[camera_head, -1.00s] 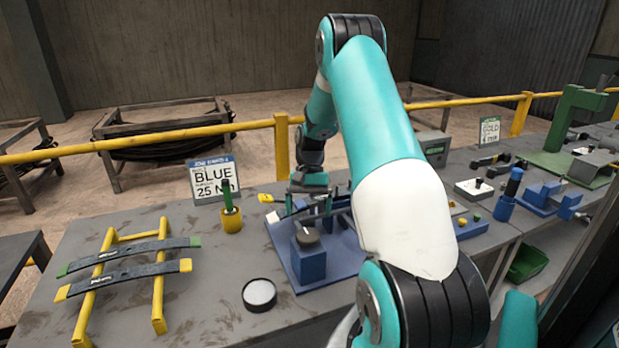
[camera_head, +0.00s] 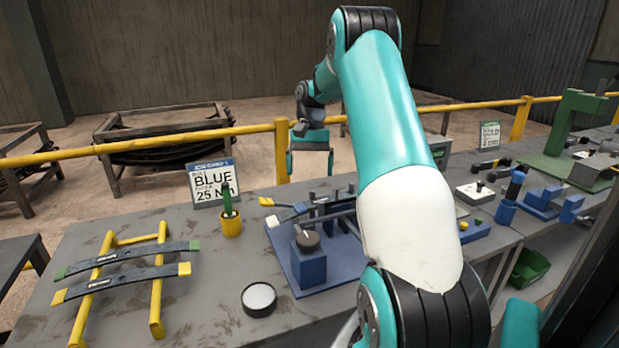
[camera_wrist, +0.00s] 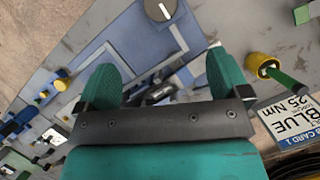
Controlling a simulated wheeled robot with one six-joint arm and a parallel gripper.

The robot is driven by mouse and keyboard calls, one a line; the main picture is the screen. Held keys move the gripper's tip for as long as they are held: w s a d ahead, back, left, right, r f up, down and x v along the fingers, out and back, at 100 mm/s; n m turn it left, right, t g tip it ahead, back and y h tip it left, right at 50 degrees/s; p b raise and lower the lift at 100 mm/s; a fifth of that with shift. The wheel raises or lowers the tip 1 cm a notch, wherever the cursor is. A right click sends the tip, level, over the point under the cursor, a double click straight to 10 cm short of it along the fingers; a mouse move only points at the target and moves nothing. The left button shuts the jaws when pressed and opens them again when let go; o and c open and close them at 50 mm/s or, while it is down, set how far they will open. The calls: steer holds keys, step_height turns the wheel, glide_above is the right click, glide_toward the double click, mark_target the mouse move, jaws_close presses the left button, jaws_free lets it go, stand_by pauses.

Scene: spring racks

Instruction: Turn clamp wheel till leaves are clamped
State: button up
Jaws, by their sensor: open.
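The blue clamp fixture (camera_head: 340,262) stands on the bench. Its dark clamp wheel (camera_head: 307,240) sits on a blue block with a pale mark; the wheel also shows at the top of the wrist view (camera_wrist: 160,8). Dark leaves (camera_head: 328,214) lie across the back of the fixture, partly hidden by my arm. A yellow-tipped and a white-tipped end stick out at left. My gripper (camera_head: 310,163) is open and empty, raised above and behind the fixture. In the wrist view its green fingers (camera_wrist: 162,76) are spread wide, with part of the fixture between them.
Two more leaves (camera_head: 125,258) rest on a yellow rack (camera_head: 158,290) at left. A yellow cup (camera_head: 231,223) with a green tool stands before a "BLUE 25 Nm" sign (camera_head: 212,183). A round white-topped puck (camera_head: 259,298) lies in front. A yellow rail (camera_head: 140,143) runs behind the bench.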

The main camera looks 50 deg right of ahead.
steer(key=n+g+h, duration=0.2)
steer(key=n+h, duration=0.1)
steer(key=n, duration=0.7)
glide_toward(308, 238)
steer(key=p+x, duration=0.2)
steer(key=x, duration=0.7)
steer(key=shift+f+p, duration=0.1)
steer(key=shift+p, duration=0.3)
steer(key=shift+c, duration=0.3)
